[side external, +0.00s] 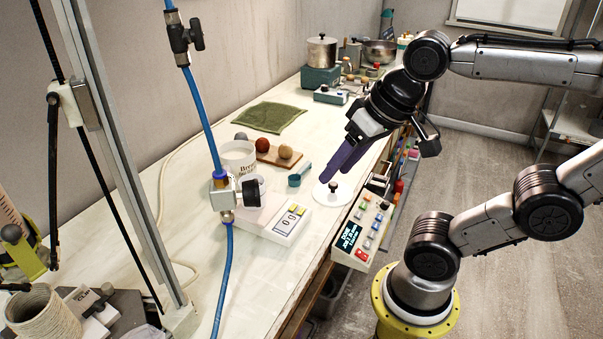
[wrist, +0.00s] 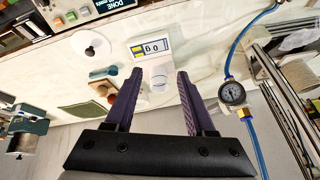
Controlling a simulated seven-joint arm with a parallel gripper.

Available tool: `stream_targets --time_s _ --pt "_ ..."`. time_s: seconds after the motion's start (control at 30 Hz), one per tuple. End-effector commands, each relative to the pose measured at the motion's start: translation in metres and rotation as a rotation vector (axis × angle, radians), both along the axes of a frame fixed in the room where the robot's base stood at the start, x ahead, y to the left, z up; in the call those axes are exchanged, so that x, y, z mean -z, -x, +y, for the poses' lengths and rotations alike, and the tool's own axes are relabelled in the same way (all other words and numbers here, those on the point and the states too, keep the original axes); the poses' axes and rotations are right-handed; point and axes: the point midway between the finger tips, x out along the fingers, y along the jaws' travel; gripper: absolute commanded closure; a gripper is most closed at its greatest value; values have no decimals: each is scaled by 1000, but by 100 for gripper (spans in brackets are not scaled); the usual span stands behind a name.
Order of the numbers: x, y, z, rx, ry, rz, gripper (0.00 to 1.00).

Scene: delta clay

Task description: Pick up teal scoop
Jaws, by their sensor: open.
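The teal scoop (side external: 299,177) lies on the white worktop, between the wooden board and a white round disc. It also shows in the wrist view (wrist: 103,72), left of my left finger, with a rounded cup end and a short handle. My gripper (side external: 341,179) has two purple fingers, spread apart with nothing between them. In the side view it hangs above the disc, to the right of the scoop. In the wrist view my gripper (wrist: 160,73) has the fingers standing either side of a white mug and scale. The gripper does not touch the scoop.
The white disc (side external: 343,196) bears a dark knob. A scale (side external: 288,223), white mug (side external: 238,158) and wooden board (side external: 265,154) with two balls stand around the scoop. A control box (side external: 361,233) sits at the worktop's edge. A green cloth (side external: 268,116) lies farther back.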

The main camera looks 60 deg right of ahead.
Motion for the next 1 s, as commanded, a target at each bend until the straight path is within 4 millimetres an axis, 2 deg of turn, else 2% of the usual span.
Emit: stream_targets --time_s 0.03,0.2,0.27,0.43,0.57,0.7,0.83,1.0 --pt "-11 -12 -4 71 -28 15 45" --pt "-38 -56 -24 338 -118 74 45" --pt "-44 -75 -35 440 -147 100 45" --pt "-47 -129 -81 730 -218 177 45" --pt "-33 -165 -128 926 -257 240 45" --pt "-4 -190 -181 1082 -283 307 45" --pt "26 -198 -219 1155 -291 359 45" --pt "54 -191 -242 1210 -301 418 45"
